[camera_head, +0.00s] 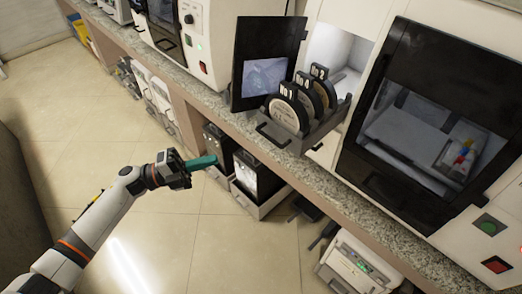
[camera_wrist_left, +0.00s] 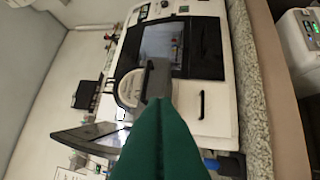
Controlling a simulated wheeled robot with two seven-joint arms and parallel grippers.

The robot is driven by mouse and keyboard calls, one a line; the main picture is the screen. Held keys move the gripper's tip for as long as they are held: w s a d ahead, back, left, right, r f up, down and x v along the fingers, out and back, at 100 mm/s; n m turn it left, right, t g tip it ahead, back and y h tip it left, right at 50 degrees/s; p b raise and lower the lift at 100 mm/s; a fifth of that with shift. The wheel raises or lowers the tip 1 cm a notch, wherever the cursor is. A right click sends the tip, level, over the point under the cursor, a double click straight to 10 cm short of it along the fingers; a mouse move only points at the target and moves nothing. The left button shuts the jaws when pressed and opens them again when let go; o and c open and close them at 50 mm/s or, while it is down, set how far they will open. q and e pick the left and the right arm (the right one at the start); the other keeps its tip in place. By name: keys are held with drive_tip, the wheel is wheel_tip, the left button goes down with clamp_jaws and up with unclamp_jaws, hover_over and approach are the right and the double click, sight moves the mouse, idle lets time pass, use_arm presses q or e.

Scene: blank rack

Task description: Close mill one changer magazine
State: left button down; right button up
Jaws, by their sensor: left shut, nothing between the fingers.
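The changer magazine (camera_head: 318,130) is a dark grey drawer pulled out of the white mill above the counter. It holds upright pale discs (camera_head: 287,113) with black numbered tags, and a bar handle (camera_head: 272,135) is on its front. In the left wrist view the magazine (camera_wrist_left: 158,80) shows ahead of the fingertips, with a disc beside it. My left gripper (camera_head: 203,162) has green fingers, shut and empty, in front of the counter, left of and below the magazine, apart from it. It also shows in the left wrist view (camera_wrist_left: 165,115). My right gripper is not in view.
A dark door with a screen (camera_head: 265,75) stands open left of the magazine. The mill's black-framed window (camera_head: 425,115) is to the right. The granite counter edge (camera_head: 350,185) runs below. Black-and-white bins (camera_head: 258,180) stand beneath it. The tiled floor on the left is clear.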

use_arm(q)
drive_tip(key=d+r+m+g+p, duration=0.2)
drive_tip(key=d+p, duration=0.1)
drive_tip(key=d, duration=0.3)
drive_tip(key=d+r+m+g+p, duration=0.1)
drive_tip(key=d+r+m+p, duration=0.1)
drive_tip(key=d, duration=0.5)
drive_tip(key=shift+w+d+r+g+p, duration=0.2)
drive_tip(key=shift+w+r+g+p, duration=0.2)
drive_tip(key=shift+p, duration=0.25)
drive_tip(key=shift+w, duration=0.1)
